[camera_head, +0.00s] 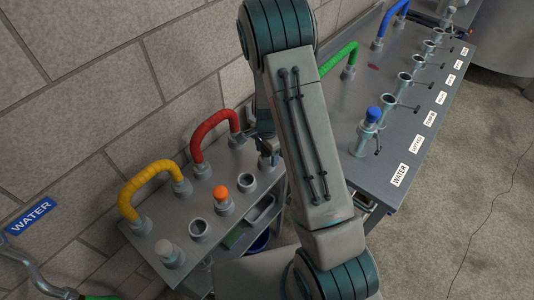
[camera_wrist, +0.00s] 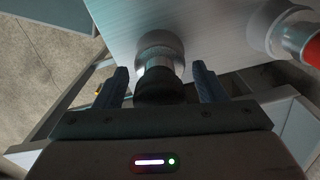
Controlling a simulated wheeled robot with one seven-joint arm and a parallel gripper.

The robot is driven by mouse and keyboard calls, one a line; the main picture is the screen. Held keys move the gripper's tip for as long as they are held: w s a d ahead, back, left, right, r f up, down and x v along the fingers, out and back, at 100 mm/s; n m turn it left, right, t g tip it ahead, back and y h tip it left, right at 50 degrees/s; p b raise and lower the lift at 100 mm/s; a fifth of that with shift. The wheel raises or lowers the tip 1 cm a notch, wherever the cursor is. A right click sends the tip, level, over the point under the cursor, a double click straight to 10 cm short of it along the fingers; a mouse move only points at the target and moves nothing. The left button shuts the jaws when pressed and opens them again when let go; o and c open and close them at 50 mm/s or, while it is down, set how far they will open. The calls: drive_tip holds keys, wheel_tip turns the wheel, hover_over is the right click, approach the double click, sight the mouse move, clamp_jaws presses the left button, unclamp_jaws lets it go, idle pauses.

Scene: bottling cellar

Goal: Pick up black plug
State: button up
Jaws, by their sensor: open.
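In the wrist view the black plug (camera_wrist: 160,88) sits at the mouth of a grey metal socket (camera_wrist: 160,47) on the bench top. My gripper (camera_wrist: 163,82) is open, with one finger on each side of the plug. Narrow gaps show between the plug and both fingers. In the head view my gripper (camera_head: 264,142) is at the far right end of the small grey bench (camera_head: 150,222), largely behind my arm. I cannot make out the black plug clearly there.
The red hose (camera_head: 210,127) ends close to my gripper. The bench also holds a yellow hose (camera_head: 150,173), an orange plug (camera_head: 221,192), a pale plug (camera_head: 164,248) and open sockets (camera_head: 198,229). A labelled table (camera_head: 400,130) with a blue plug (camera_head: 373,114) stands right.

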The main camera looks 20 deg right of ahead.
drive_tip(key=c, duration=0.8)
drive_tip(key=shift+c, duration=0.2)
drive_tip(key=shift+r, duration=0.15)
drive_tip(key=shift+r, duration=0.6)
drive_tip(key=r, duration=0.1)
drive_tip(key=d+r+b, duration=0.1)
drive_tip(key=r, duration=0.1)
drive_tip(key=shift+s+r, duration=0.1)
drive_tip(key=shift+s, duration=0.1)
drive_tip(key=s+d+r+b, duration=0.1)
drive_tip(key=s+d+r, duration=0.3)
drive_tip(key=d, duration=0.5)
wheel_tip(320, 180, up, 2)
drive_tip(key=shift+s+d+r+b, duration=0.2)
drive_tip(key=shift+s+d+b, duration=0.1)
drive_tip(key=shift+b, duration=0.1)
